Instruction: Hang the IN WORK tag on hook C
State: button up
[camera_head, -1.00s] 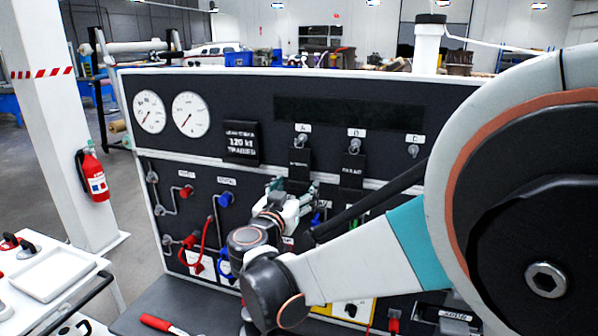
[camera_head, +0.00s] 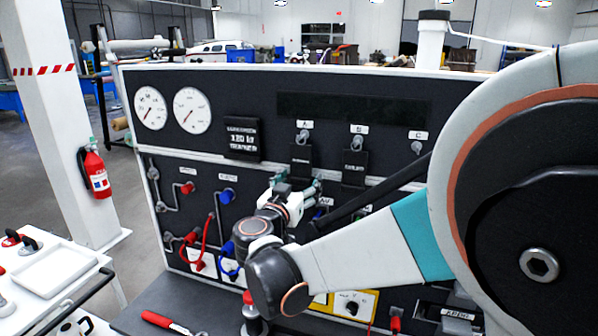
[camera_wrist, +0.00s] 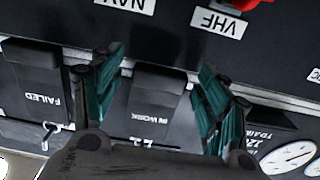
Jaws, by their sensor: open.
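The black IN WORK tag (camera_head: 301,159) hangs on hook A (camera_head: 303,136) of the dark panel. In the wrist view the tag (camera_wrist: 160,103) appears upside down between my fingers. My gripper (camera_head: 298,185) is open just below and in front of the tag in the head view; its teal fingers (camera_wrist: 155,95) stand on either side of the tag in the wrist view. I cannot tell whether they touch it. Hook C (camera_head: 417,147) is bare, at the panel's right. The FAILED tag (camera_head: 353,167) hangs on hook B (camera_head: 357,141).
My arm crosses in front of the panel's lower right and passes close below hook C. Two gauges (camera_head: 192,110) and a black placard (camera_head: 242,138) are left of hook A. Red and blue cables (camera_head: 206,240) hang at lower left. A red-handled tool (camera_head: 157,319) lies on the bench.

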jog(key=c, duration=1.6)
jog(key=shift+s+a, duration=0.25)
jog(key=shift+s, duration=0.4)
jog(key=shift+v, duration=1.3)
jog(key=shift+d, duration=0.1)
